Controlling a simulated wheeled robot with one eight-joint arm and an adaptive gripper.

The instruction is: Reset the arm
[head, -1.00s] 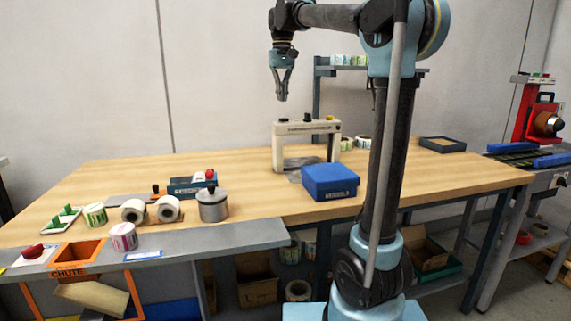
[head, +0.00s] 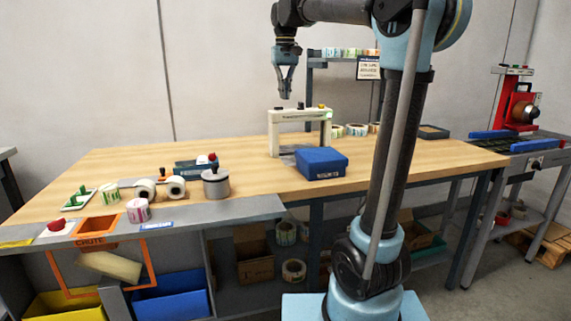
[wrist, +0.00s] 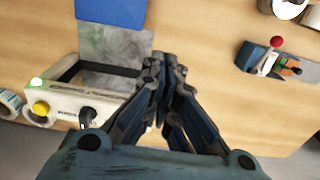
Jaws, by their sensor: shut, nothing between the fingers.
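My gripper (head: 286,96) hangs from my raised arm, pointing down, above the back part of the wooden workbench (head: 110,165). It is a little above and to the left of the top of the cream frame-shaped machine (head: 299,115). In the wrist view my gripper (wrist: 164,62) has its fingertips together, with nothing between them. The machine (wrist: 88,100) shows there at the left, with a black knob, a yellow button and a lit green lamp.
A blue box (head: 321,163) sits on the bench before the machine. A shelf (head: 318,62) stands behind. A red machine (head: 520,108) is at the right. The bench's back left is clear.

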